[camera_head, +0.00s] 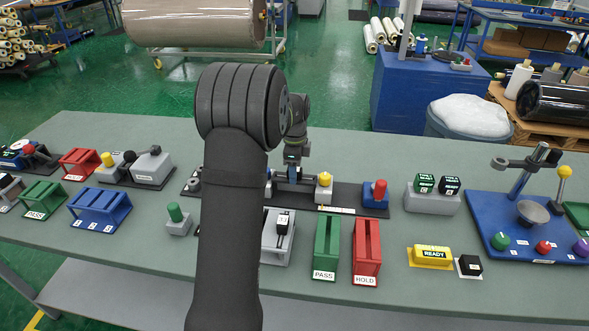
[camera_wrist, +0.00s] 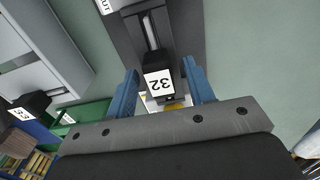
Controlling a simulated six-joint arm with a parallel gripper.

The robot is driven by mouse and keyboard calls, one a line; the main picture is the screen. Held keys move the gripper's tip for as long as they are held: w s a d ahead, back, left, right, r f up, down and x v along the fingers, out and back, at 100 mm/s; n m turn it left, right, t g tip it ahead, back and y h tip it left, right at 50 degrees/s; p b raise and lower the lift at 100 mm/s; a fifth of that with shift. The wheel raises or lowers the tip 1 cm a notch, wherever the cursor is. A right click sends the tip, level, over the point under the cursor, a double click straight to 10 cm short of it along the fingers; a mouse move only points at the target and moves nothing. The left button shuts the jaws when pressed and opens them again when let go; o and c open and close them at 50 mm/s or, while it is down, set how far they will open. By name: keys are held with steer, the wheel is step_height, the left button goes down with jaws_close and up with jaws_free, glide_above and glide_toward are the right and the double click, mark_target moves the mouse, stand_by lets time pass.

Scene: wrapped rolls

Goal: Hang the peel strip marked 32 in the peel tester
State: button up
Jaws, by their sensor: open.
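In the wrist view, the strip marked 32 (camera_wrist: 158,82) is a black piece with a white label, its number upside down. It sits on a dark grey fixture with a pale rod behind it. My gripper (camera_wrist: 161,76) is open, its two blue fingers on either side of the strip, with gaps visible. In the head view, my gripper (camera_head: 291,178) is low over a long dark base (camera_head: 345,196), partly hidden by my arm. Strip 32 cannot be made out there. I cannot tell which fixture is the peel tester.
A piece marked 33 (camera_wrist: 22,112) lies left in the wrist view. Green PASS (camera_head: 327,247) and red HOLD (camera_head: 367,252) racks stand at the front. A yellow knob (camera_head: 324,180) and red knob (camera_head: 380,188) rise from the dark base. A blue-based stand (camera_head: 480,215) is at right.

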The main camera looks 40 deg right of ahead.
steer(key=shift+r, duration=0.1)
step_height(320, 180, up, 17)
stand_by(0.4)
stand_by(0.4)
step_height(320, 180, down, 17)
steer(key=shift+f, duration=0.15)
stand_by(0.4)
step_height(320, 180, up, 18)
steer(key=f, duration=0.1)
step_height(320, 180, down, 16)
steer(key=shift+f, duration=0.2)
step_height(320, 180, up, 9)
steer(key=shift+r, duration=0.1)
stand_by(0.7)
